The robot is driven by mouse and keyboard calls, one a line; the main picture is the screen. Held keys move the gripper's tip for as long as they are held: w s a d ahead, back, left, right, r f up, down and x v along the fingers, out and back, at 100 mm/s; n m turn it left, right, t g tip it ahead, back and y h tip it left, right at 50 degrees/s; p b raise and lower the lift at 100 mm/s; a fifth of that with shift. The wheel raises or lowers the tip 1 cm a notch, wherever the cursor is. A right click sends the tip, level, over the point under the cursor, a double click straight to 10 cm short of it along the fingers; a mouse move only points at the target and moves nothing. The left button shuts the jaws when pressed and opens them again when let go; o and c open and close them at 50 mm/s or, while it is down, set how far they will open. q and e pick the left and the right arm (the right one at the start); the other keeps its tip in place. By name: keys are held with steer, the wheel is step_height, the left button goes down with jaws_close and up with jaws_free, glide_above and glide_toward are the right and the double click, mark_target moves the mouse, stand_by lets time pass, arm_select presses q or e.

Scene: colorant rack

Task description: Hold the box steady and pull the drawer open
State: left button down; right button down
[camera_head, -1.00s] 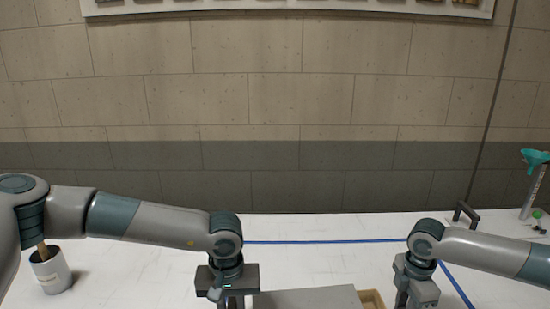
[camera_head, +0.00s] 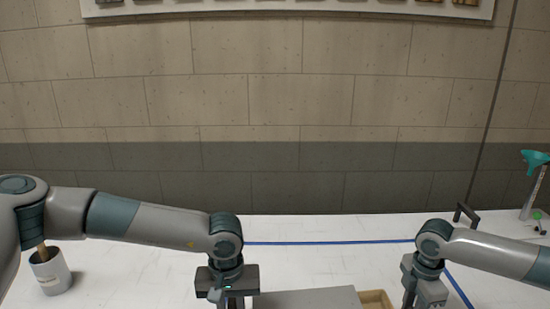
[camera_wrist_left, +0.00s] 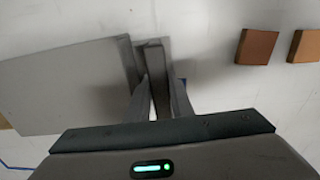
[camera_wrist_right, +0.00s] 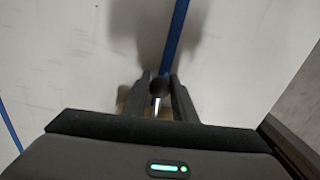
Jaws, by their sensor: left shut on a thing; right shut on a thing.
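The grey box (camera_head: 308,300) sits at the bottom edge of the head view, its lower part cut off. A tan drawer (camera_head: 376,300) sticks out of its right side. My left gripper (camera_head: 234,302) is at the box's left; the left wrist view shows its fingers (camera_wrist_left: 158,88) shut on a thin grey upright part (camera_wrist_left: 154,62) beside the box's flat top (camera_wrist_left: 70,82). My right gripper (camera_head: 426,300) is right of the drawer; in the right wrist view its fingers (camera_wrist_right: 161,84) are shut on a dark round knob (camera_wrist_right: 159,87) with a shiny stem.
A white cup (camera_head: 51,272) with a brown handle in it stands at the left. A black handle (camera_head: 466,213) and a stand with a teal top (camera_head: 535,160) are at the right. Blue tape (camera_head: 330,242) crosses the white table (camera_head: 150,250). Two brown blocks (camera_wrist_left: 257,47) lie beyond the left gripper.

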arm_select(q)
steer(key=shift+a, duration=0.1)
arm_select(e)
steer(key=shift+w+d, duration=0.1)
steer(key=shift+d, duration=0.75)
steer(key=shift+d, duration=0.95)
steer(key=shift+w+d, duration=0.15)
steer(key=shift+d, duration=1)
steer(key=c, duration=1.4)
jaws_free()
steer(key=shift+a, duration=0.1)
